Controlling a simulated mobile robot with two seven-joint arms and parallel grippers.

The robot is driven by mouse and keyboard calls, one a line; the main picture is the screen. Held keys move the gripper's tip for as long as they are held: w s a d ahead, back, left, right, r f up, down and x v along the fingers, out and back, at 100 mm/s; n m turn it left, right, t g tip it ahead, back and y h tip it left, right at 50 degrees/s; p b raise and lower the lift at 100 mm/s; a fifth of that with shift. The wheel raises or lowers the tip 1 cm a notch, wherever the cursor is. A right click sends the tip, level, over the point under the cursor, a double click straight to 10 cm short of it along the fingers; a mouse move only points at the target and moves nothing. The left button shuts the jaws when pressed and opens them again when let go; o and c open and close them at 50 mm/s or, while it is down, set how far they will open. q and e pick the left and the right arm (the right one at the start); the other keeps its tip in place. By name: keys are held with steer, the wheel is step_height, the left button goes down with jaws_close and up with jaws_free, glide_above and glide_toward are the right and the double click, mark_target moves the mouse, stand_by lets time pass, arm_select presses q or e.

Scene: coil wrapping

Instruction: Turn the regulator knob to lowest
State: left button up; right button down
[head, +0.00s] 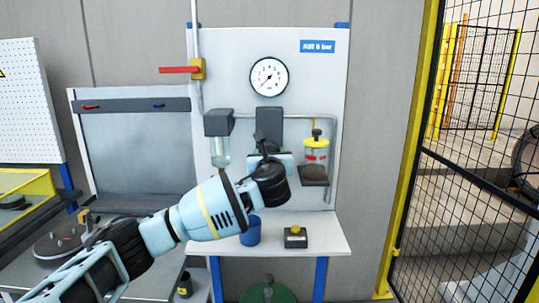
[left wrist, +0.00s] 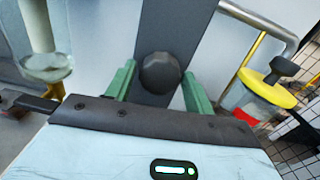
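The regulator knob (left wrist: 160,72) is a dark, faceted round knob on a dark grey regulator body (left wrist: 175,25). In the left wrist view it sits between the two green fingers of my left gripper (left wrist: 157,82). The fingers are spread with a gap on each side of the knob, and I cannot tell how far their tips reach around it. In the head view my left wrist covers the knob, and the regulator body (head: 269,122) shows above it. The round pressure gauge (head: 269,77) hangs above, its needle pointing down left. My right gripper is not in view.
A clear bowl (head: 220,152) hangs left of the regulator, and a yellow-topped lubricator (head: 316,152) stands right. A red lever valve (head: 180,70) is at upper left. A blue cup (head: 251,232) and a yellow-button box (head: 296,238) stand on the shelf below. A mesh fence (head: 470,150) is right.

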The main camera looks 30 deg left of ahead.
arm_select(q)
steer(key=c, duration=0.7)
steer(key=shift+o, duration=0.2)
steer(key=shift+n, duration=0.3)
steer(key=n, duration=2.1)
steer(key=shift+h, duration=0.4)
steer(key=shift+n, duration=0.4)
steer(key=o, duration=1)
